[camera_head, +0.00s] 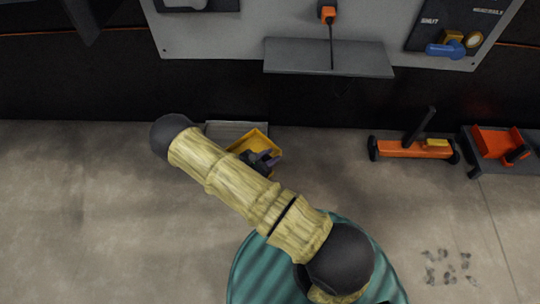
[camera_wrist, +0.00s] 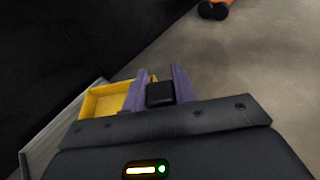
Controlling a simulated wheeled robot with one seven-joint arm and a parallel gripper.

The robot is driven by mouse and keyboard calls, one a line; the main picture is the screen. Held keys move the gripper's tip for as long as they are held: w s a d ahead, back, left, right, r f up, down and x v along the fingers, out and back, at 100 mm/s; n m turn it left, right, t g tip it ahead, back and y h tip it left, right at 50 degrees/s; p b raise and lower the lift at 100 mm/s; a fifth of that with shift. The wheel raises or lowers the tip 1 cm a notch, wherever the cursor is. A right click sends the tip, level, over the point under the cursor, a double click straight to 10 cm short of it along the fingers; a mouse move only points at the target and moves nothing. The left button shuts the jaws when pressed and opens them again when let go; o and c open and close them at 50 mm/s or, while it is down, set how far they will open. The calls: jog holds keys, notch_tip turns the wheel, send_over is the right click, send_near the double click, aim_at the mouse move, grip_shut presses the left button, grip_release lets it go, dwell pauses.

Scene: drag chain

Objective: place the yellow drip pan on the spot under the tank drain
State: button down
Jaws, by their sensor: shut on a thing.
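The yellow drip pan (camera_head: 261,138) is a shallow open tray with raised walls. In the head view it is near the foot of the dark wall, partly hidden behind my arm. My gripper (camera_head: 266,161) is at its right edge. In the wrist view the pan (camera_wrist: 104,101) is left of and beyond my purple fingers. My gripper (camera_wrist: 160,88) is shut on a small black block-like part beside the pan, seemingly its handle. I cannot tell whether the pan touches the floor. The tank drain and the spot under it are not clearly identifiable.
A grey slab (camera_head: 232,129) lies behind the pan against the wall; it also shows in the wrist view (camera_wrist: 62,128). A grey shelf (camera_head: 328,58) juts from the wall panel above. An orange jack (camera_head: 412,149) and a red tray (camera_head: 497,143) stand right. Floor at left is clear.

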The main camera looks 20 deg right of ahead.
jog(key=c, duration=1.1)
grip_release()
jog(key=shift+r, duration=0.1)
jog(key=shift+r, duration=0.3)
jog(key=p+v, duration=0.7)
jog(key=v, duration=0.5)
jog(key=shift+r, duration=0.1)
jog(key=shift+r, duration=0.1)
